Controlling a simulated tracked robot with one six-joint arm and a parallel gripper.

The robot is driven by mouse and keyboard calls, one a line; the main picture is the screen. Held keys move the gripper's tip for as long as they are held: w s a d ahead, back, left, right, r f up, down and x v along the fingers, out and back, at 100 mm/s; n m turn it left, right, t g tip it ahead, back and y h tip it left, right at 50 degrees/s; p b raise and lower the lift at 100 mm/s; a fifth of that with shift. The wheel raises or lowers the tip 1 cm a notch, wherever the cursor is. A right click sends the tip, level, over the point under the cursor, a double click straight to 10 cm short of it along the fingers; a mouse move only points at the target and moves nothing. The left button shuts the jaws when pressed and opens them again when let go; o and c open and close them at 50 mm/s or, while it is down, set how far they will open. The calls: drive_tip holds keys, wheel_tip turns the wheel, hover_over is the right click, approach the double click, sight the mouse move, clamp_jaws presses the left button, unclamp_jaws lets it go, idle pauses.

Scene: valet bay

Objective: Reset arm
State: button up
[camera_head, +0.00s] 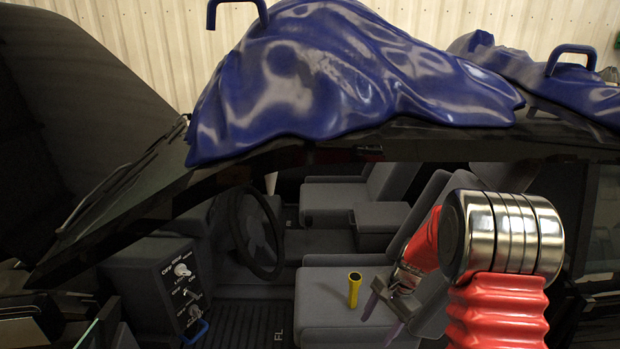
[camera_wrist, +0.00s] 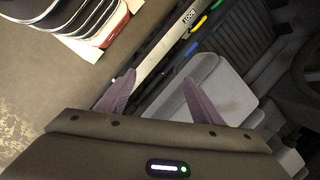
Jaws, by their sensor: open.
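My red and silver arm reaches into the open side of a car in the head view. My gripper (camera_head: 381,320) hangs over the near grey seat (camera_head: 322,312) with its purple fingers pointing down. It is open, with nothing visible between the fingers. In the wrist view, the gripper (camera_wrist: 158,79) shows its two fingers spread apart above the sill and the seat edge. A yellow cylinder (camera_head: 354,290) stands upright on the seat, just left of the gripper and apart from it.
A steering wheel (camera_head: 257,232) and a dark control box (camera_head: 160,285) with knobs are at left. Blue crumpled sheeting (camera_head: 330,75) covers the roof above the opening. Yellow, green and blue handles lie along the sill (camera_wrist: 165,50) in the wrist view. The floor mat (camera_head: 250,322) looks clear.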

drive_tip(key=s+a+r+n+t+h, duration=0.1)
drive_tip(key=s+r+n+t, duration=0.2)
drive_tip(key=s+r, duration=0.9)
drive_tip(key=s+a+r+n+t+h, duration=0.2)
drive_tip(key=s+r+n, duration=0.6)
drive_tip(key=s+r, duration=0.5)
wheel_tip(320, 180, up, 5)
drive_tip(key=shift+s+f+t, duration=0.15)
drive_tip(key=shift+t, duration=0.35)
drive_tip(key=shift+c, duration=0.5)
